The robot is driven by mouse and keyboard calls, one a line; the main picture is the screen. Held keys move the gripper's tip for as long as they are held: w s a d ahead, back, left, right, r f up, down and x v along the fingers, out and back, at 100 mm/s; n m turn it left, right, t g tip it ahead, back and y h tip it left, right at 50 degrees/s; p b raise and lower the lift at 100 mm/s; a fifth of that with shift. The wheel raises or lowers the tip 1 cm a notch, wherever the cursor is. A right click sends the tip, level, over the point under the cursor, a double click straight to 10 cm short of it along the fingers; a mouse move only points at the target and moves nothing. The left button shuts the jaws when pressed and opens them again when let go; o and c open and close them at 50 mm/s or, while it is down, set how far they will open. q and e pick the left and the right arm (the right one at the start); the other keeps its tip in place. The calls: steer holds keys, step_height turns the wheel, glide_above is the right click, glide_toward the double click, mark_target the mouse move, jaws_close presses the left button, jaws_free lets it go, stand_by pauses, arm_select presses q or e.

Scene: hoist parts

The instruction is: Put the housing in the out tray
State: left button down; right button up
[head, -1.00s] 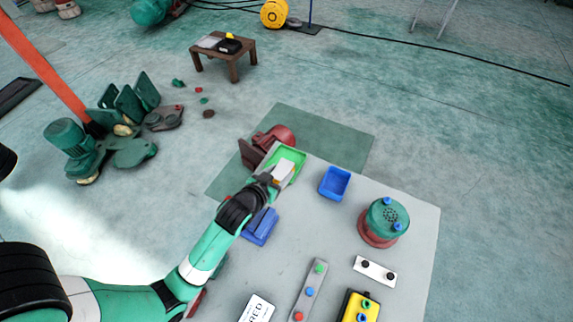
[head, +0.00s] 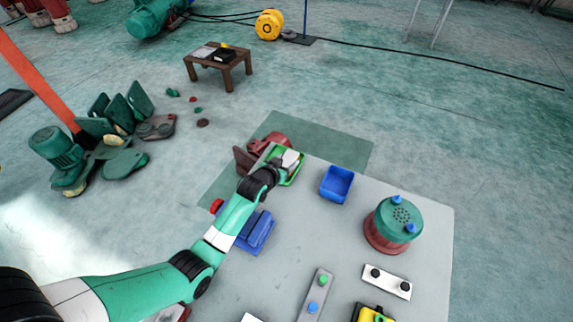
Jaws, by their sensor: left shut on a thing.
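A green tray (head: 299,171) sits at the far left corner of the grey tabletop. A pale block (head: 291,158), which I take for the housing, is at the tray, within its outline as seen from here. My left gripper (head: 279,166) reaches in from the lower left and is shut on this block. The gripper and wrist hide the block's near side and part of the tray. I cannot tell whether the block touches the tray floor. My right gripper is not in view.
A blue bin (head: 336,185) stands right of the green tray. A blue piece (head: 261,232) lies beside my left arm. A green and red round unit (head: 394,224) stands at the right. A dark red machine (head: 262,146) is behind the tray. The middle tabletop is clear.

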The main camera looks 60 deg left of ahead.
arm_select(q)
steer(key=shift+f, duration=0.1)
steer(key=shift+f, duration=0.15)
steer(key=shift+c, duration=0.6)
jaws_free()
steer(key=shift+r, duration=0.25)
steer(key=p+v, duration=0.4)
steer(key=v, duration=0.8)
steer(key=shift+f+p, duration=0.15)
steer(key=shift+p, duration=0.2)
